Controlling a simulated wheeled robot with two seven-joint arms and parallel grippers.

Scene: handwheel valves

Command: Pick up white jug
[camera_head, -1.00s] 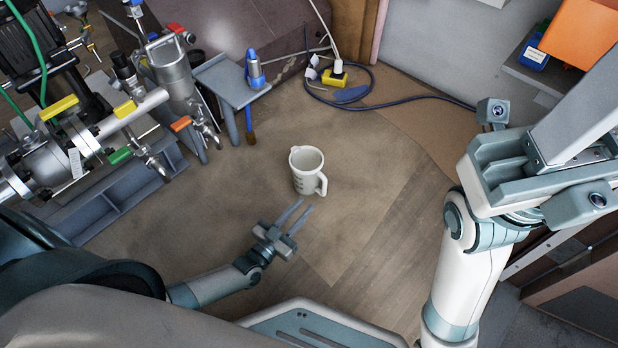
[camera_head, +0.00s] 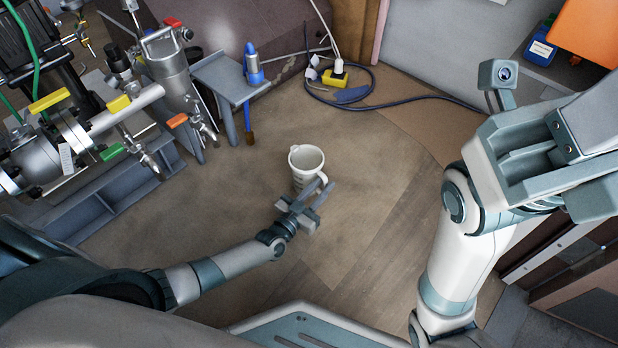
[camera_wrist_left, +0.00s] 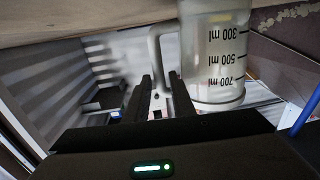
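The white jug (camera_head: 304,162) stands upright on the floor in the head view, its handle side toward my left gripper (camera_head: 319,190). That gripper is open, its two fingers reaching to the handle and partly covering it. In the left wrist view the jug (camera_wrist_left: 217,55) appears upside down, with dark ml marks on its side. There the handle shows at and between the open fingers of my left gripper (camera_wrist_left: 164,92); I cannot tell whether they touch it. My right arm is at the right of the head view; its gripper fingers do not show.
A small grey table (camera_head: 229,78) with a blue bottle (camera_head: 254,66) stands behind the jug. Valve pipework (camera_head: 65,140) fills the left. A yellow socket block (camera_head: 335,77) and dark cable lie at the back. The floor (camera_head: 375,180) right of the jug is clear.

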